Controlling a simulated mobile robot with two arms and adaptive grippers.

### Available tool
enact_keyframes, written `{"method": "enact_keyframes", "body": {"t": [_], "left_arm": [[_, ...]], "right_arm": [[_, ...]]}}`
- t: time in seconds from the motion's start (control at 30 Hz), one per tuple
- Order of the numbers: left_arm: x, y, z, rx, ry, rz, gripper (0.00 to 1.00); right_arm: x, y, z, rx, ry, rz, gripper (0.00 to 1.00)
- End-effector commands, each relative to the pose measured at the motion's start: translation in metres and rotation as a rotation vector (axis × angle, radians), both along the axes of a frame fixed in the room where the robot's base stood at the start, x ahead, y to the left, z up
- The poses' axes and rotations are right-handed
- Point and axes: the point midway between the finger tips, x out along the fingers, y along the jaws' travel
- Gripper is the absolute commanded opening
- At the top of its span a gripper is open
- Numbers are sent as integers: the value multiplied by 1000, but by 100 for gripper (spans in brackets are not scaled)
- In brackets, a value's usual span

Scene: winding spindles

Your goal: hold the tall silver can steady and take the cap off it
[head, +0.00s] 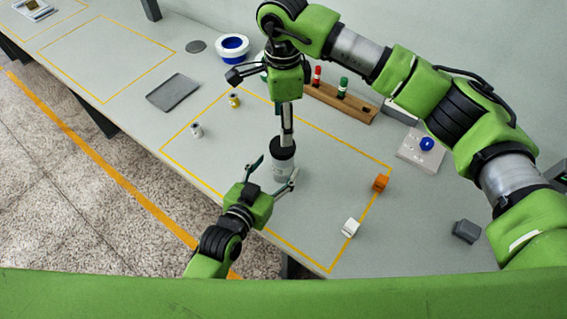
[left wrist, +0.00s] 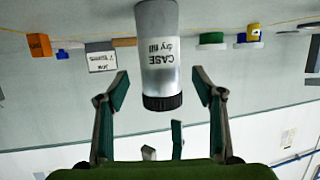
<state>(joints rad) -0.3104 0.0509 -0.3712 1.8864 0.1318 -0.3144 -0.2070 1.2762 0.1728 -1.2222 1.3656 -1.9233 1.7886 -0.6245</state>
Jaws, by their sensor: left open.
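The tall silver can (head: 281,174) stands upright on the table inside the yellow outline, with a black cap (head: 283,147) on top. In the left wrist view the picture is upside down; the can (left wrist: 158,62) carries a printed label and its black cap (left wrist: 162,102) points down the picture. My left gripper (head: 275,170) is open, with one finger on each side of the can and gaps showing in the left wrist view (left wrist: 160,88). My right gripper (head: 287,133) points straight down just above the cap; its finger opening is unclear, as is any contact.
An orange cube (head: 380,182) and a white cube (head: 350,228) sit right of the can. A small silver spool (head: 196,130) and a yellow one (head: 234,101) stand to the left. A wooden rack (head: 345,103) with red and green items lies behind. The table left of the can is mostly clear.

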Motion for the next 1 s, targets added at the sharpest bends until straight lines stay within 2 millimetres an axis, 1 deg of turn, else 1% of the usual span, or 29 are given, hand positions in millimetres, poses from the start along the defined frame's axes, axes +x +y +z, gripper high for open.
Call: {"method": "enact_keyframes", "body": {"t": [0.03, 0.1, 0.3, 0.43, 0.7, 0.73, 0.93, 0.97, 1.0], "left_arm": [[9, -4, -2, -2, -1, 0, 62], [20, -9, -6, -1, -1, 0, 62], [40, -18, -14, 0, -1, 0, 62], [45, -21, -16, -1, 0, 0, 62], [46, -21, -16, 0, 0, 0, 62], [46, -21, -16, 0, 0, 0, 59], [46, -21, -16, 0, 0, 0, 7], [46, -21, -16, 0, 0, 0, 2], [46, -21, -16, 0, 0, 0, 0]], "right_arm": [[0, 0, 0, 0, 0, 0, 58], [0, 0, 0, 0, 0, 1, 58], [0, 0, 0, 0, 0, 1, 58], [0, 0, 0, 0, 0, 1, 58], [0, 0, 0, 0, 0, 1, 58], [0, 0, 0, 0, 0, 1, 58], [0, 0, 0, 0, 0, 1, 58], [0, 0, 0, 0, 0, 1, 58], [0, 0, 0, 0, 0, 0, 58]]}}
